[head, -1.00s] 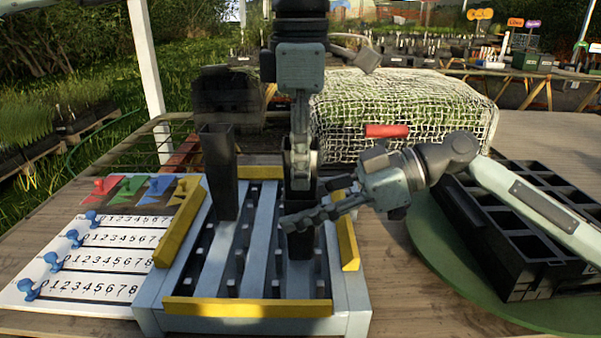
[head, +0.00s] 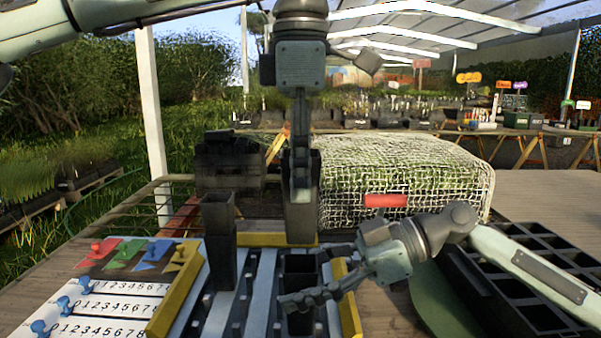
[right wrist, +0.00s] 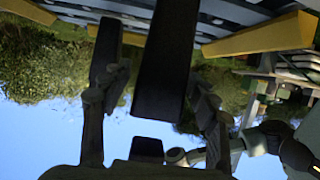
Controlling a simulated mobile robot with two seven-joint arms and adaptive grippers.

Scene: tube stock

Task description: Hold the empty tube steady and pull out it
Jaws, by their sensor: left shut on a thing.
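My left gripper (head: 301,188) is shut on a dark square tube (head: 300,222), which hangs upright above the back of the slatted rack. A second dark tube (head: 300,318) stands in the rack in front of and below it, its square mouth showing. My right gripper (head: 306,279) is open, with one finger on each side of this standing tube. In the right wrist view the tube (right wrist: 165,60) lies between the fingers (right wrist: 160,95), with gaps beside it. A third dark tube (head: 220,245) stands farther left in the rack.
A white number board (head: 105,303) with coloured pegs lies left of the rack (head: 212,320). A netted bale (head: 405,170) and dark crates (head: 230,165) stand behind.

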